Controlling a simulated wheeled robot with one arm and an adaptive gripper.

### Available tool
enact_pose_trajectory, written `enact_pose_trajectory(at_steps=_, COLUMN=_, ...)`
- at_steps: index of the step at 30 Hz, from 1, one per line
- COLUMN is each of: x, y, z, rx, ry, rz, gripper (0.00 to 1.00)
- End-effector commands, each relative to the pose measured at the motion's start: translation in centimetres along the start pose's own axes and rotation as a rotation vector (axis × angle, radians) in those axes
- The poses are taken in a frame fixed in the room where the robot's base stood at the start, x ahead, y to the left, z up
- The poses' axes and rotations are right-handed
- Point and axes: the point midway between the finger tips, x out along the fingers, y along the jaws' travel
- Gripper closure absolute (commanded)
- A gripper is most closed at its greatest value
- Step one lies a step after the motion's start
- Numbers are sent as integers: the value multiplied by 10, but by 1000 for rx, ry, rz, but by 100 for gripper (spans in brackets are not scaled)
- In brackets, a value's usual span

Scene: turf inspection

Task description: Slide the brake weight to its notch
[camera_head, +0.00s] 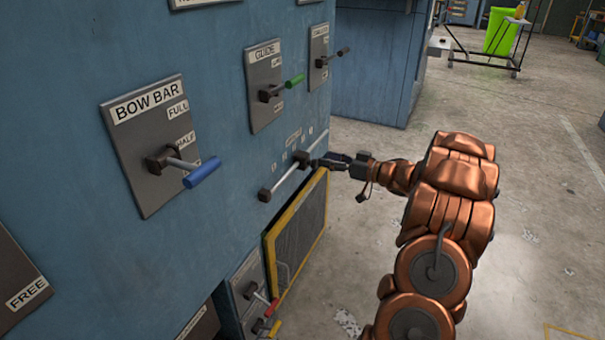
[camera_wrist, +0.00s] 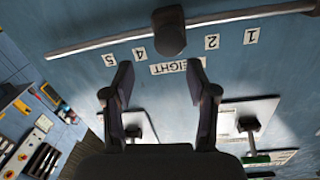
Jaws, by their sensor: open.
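The brake weight is a dark block (camera_head: 301,157) on a pale horizontal rod (camera_head: 284,178) on the blue machine wall. In the wrist view the weight (camera_wrist: 168,32) sits mid-rod between the upside-down labels 4 and 2, covering the spot between them. A partly hidden plate reading "EIGHT" (camera_wrist: 178,66) lies beside the numbers. My gripper (camera_head: 318,162) is beside the weight in the head view. In the wrist view my gripper (camera_wrist: 159,68) is open and empty, its two fingers apart and pointing toward the weight, which lies just beyond the fingertips.
Levers stick out of the wall: a blue-handled BOW BAR lever (camera_head: 187,170), a green-handled GUIDE lever (camera_head: 281,88) and others. A yellow-framed mesh panel (camera_head: 297,230) stands below the rod. Red and yellow handles (camera_head: 268,312) jut out lower down. Open concrete floor lies right.

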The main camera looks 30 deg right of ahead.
Motion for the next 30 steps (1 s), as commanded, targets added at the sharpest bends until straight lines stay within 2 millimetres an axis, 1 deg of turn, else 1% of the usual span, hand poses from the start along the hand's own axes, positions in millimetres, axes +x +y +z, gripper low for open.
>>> enact_pose_trajectory(at_steps=1, x=-5, y=-1, z=14, rx=17, ry=9, rz=-26, gripper=43)
enact_pose_trajectory(at_steps=3, x=-8, y=-5, z=20, rx=32, ry=16, rz=-53, gripper=43)
enact_pose_trajectory(at_steps=5, x=-9, y=-8, z=22, rx=39, ry=19, rz=-69, gripper=43)
enact_pose_trajectory(at_steps=8, x=-6, y=-11, z=24, rx=44, ry=22, rz=-83, gripper=43)
enact_pose_trajectory(at_steps=11, x=4, y=-13, z=24, rx=44, ry=21, rz=-86, gripper=43)
enact_pose_trajectory(at_steps=21, x=49, y=-16, z=23, rx=42, ry=22, rz=-85, gripper=43)
enact_pose_trajectory(at_steps=26, x=62, y=-16, z=21, rx=40, ry=22, rz=-81, gripper=43)
enact_pose_trajectory(at_steps=30, x=67, y=-16, z=20, rx=41, ry=22, rz=-79, gripper=43)
